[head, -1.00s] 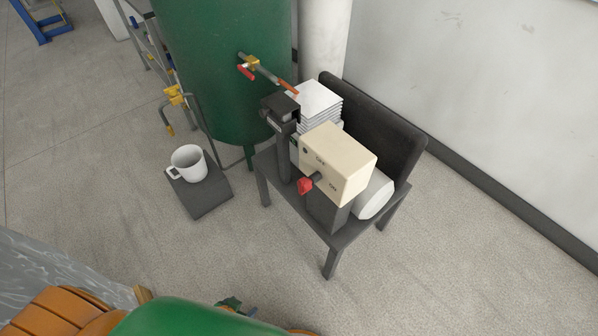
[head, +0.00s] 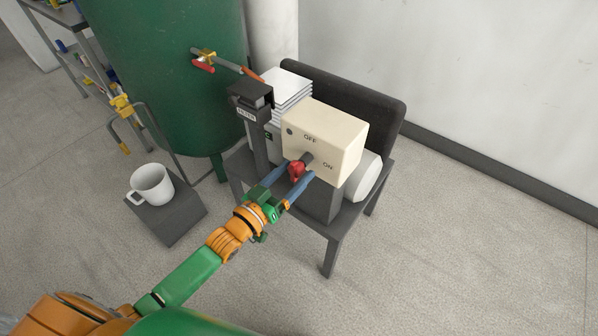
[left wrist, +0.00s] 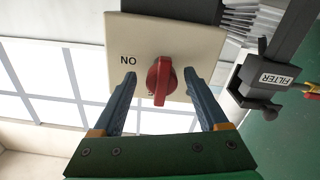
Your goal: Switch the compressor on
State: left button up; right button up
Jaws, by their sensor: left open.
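The compressor stands on a dark stand, with a cream switch box (head: 335,134) marked OFF above and ON below at its front. A red knob (head: 296,170) on a dark shaft sticks out of the box's front face. My left gripper (head: 290,176) is open at the knob, its blue fingers on either side. In the left wrist view the red knob (left wrist: 161,82) lies between the fingertips (left wrist: 161,82), with gaps to both fingers. The switch box (left wrist: 120,38) shows behind it, with one label upside down. My right gripper is not in view.
A dark post with a FILTER label (head: 247,114) stands just left of the switch box. A green tank (head: 165,80) with a red-handled valve (head: 203,66) is behind. A white mug (head: 152,184) stands on a dark block (head: 178,222). Floor at right is clear.

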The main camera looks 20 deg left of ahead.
pick_arm(q)
jog(key=shift+x, duration=0.85)
jog(key=shift+a, duration=0.1)
grip_shut()
